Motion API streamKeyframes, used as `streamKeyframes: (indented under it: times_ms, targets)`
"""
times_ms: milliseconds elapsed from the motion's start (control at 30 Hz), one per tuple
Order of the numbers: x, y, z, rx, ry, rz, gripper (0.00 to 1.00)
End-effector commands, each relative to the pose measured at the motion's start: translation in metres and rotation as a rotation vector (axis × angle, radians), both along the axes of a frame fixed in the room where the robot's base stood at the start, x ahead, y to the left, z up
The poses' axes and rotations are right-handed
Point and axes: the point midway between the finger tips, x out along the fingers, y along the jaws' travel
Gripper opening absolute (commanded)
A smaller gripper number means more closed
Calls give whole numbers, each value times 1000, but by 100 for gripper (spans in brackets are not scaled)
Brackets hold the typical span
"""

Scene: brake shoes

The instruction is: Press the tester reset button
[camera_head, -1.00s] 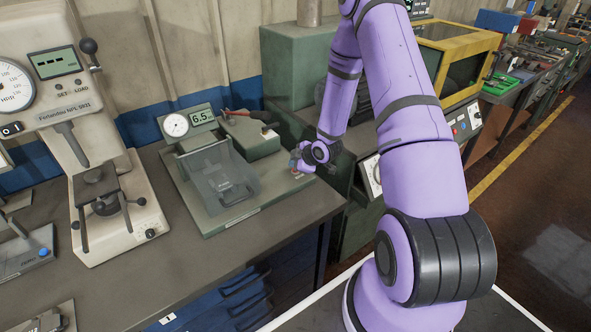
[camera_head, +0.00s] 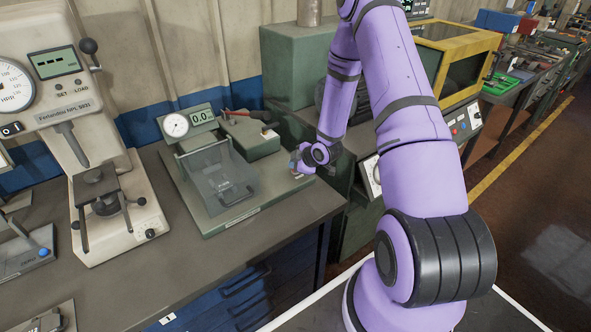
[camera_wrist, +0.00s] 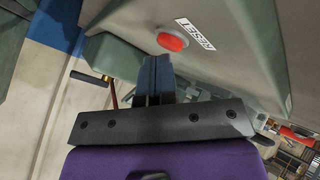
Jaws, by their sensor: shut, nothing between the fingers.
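The tester (camera_head: 235,215) is a green-grey unit on the bench, with a dial and a small display (camera_head: 201,115) reading 0.0. Its red reset button (camera_wrist: 173,41) sits on a sloped face beside a white RESET label (camera_wrist: 195,35) in the wrist view. My gripper (camera_wrist: 158,58) is shut and empty, its fingertips right at the near edge of the button. I cannot tell whether they touch it. In the head view my gripper (camera_head: 298,160) is at the tester's right front corner, and the button is mostly hidden there.
A clear guard (camera_head: 225,182) covers the tester's middle. A red-handled tool (camera_head: 240,113) lies behind it. A cream hardness tester (camera_head: 105,200) stands to the left. A green machine with a yellow-framed window (camera_head: 450,65) stands to the right. The bench front is clear.

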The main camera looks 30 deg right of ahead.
Motion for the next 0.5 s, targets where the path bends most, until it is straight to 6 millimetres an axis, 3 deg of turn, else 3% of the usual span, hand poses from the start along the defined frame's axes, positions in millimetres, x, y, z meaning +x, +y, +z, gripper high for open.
streamKeyframes:
  times_ms: [500]
  targets:
    - [0, 0, 16, 0, 0, 0, 0]
